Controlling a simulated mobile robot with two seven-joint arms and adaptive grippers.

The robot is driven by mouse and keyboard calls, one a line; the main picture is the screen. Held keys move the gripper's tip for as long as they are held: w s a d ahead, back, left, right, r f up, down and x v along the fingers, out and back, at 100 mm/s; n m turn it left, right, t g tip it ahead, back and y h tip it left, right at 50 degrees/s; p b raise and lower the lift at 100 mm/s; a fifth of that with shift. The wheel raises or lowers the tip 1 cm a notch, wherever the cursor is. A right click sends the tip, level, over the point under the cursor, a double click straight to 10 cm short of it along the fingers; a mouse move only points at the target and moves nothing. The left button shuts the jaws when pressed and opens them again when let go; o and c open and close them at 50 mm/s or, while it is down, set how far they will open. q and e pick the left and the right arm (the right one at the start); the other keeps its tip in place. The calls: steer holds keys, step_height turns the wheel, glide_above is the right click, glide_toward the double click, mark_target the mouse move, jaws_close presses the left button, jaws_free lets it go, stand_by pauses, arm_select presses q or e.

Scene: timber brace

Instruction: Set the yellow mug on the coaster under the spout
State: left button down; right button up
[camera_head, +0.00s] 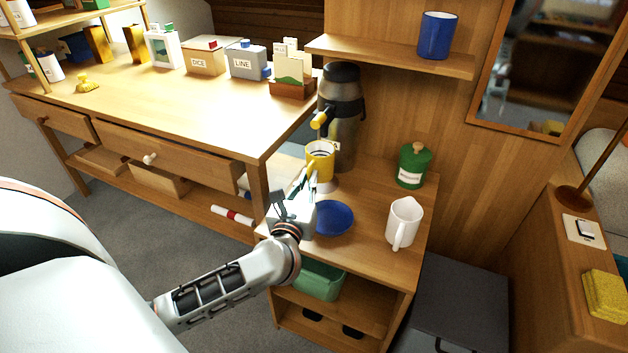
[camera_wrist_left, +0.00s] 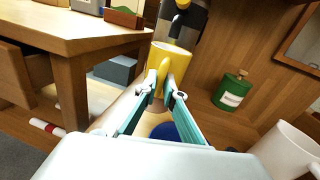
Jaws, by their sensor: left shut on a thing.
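In the left wrist view the fingertips (camera_wrist_left: 164,92) meet at the yellow mug (camera_wrist_left: 171,62). A pale round edge (camera_head: 329,186), perhaps the coaster, shows just below the mug; the gripper and mug hide most of it. I cannot tell whether the mug touches it. My right gripper is not in view.
A blue dish (camera_head: 335,218) lies just in front of the mug. A white pitcher (camera_head: 404,222) and a green canister (camera_head: 413,165) stand to the right. The wooden desk (camera_head: 205,117) edge is close on the left. A shelf with a blue cup (camera_head: 438,36) is above.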

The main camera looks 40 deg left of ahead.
arm_select(q)
steer(key=x, duration=0.3)
steer(key=shift+w, duration=0.15)
steer(key=f, duration=0.1)
steer(key=f+b, duration=0.1)
steer(key=f, duration=0.1)
steer(key=shift+w+a+f+b, duration=0.25)
steer(key=shift+w+f+b, duration=0.05)
steer(key=shift+w+b, duration=0.1)
steer(key=shift+r, duration=0.15)
steer(key=shift+f+b, duration=0.35)
steer(key=shift+f, duration=0.25)
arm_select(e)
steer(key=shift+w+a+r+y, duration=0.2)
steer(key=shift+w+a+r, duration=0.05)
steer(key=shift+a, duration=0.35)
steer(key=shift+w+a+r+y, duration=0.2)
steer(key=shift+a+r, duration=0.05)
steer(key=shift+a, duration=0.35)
arm_select(q)
steer(key=shift+f, duration=0.1)
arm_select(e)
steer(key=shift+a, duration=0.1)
